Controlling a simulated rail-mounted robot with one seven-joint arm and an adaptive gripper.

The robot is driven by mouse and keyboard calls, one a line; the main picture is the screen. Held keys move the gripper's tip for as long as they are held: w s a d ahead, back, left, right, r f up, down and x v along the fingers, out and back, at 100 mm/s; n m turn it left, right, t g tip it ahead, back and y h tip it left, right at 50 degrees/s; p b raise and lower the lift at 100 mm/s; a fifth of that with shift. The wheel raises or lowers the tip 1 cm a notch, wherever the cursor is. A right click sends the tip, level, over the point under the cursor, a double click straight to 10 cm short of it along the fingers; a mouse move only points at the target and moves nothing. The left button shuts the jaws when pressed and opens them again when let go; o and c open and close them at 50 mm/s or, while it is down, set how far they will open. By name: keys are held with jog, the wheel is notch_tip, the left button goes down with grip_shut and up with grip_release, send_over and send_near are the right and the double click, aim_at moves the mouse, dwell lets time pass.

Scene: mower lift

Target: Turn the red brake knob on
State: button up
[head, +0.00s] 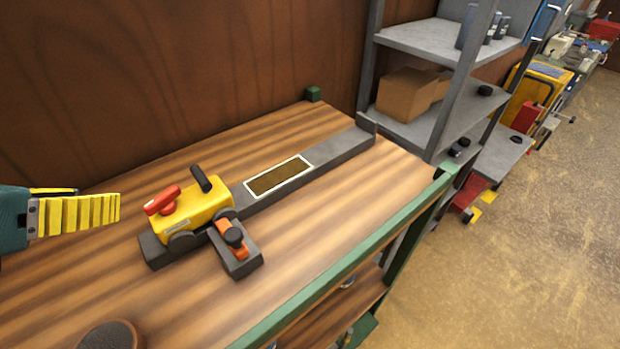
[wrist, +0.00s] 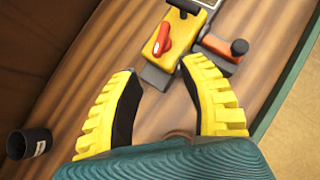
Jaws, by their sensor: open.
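The red knob (head: 162,199) sits on top of a yellow mower-like body (head: 196,211) at the near end of a grey rail on the wooden bench. The knob (wrist: 163,38) also shows in the wrist view, ahead of the fingers and a little above the middle. My gripper (wrist: 166,77) is open and empty, its two yellow ribbed fingers spread apart with the knob beyond their tips. In the head view my gripper (head: 118,207) enters from the left, beside the yellow body and apart from it. Only one finger is clear there.
A black handle (head: 201,179) rises behind the knob. An orange lever with a black ball (head: 234,237) sits on a grey block beside the yellow body. A dark cup (wrist: 29,143) stands at left in the wrist view. Shelves (head: 440,42) stand beyond the bench.

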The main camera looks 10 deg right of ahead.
jog(key=w+d+m+t+y, duration=0.1)
jog(key=w+d+m+t, duration=0.2)
jog(key=d+m, duration=0.5)
jog(key=w+d+m+t+y, duration=0.2)
jog(key=w+d+m+t, duration=0.3)
jog(key=m, duration=0.5)
jog(key=s+d+r+m+t, duration=0.2)
jog(key=s+d+m, duration=0.4)
jog(key=m, duration=0.1)
jog(key=s+d+r+m+t, duration=0.2)
jog(key=s+d+m+t, duration=0.1)
jog(key=s+d+m, duration=0.4)
jog(key=shift+s+d+r+h, duration=0.15)
jog(key=shift+s+r+h, duration=0.05)
jog(key=shift+r+h, duration=0.1)
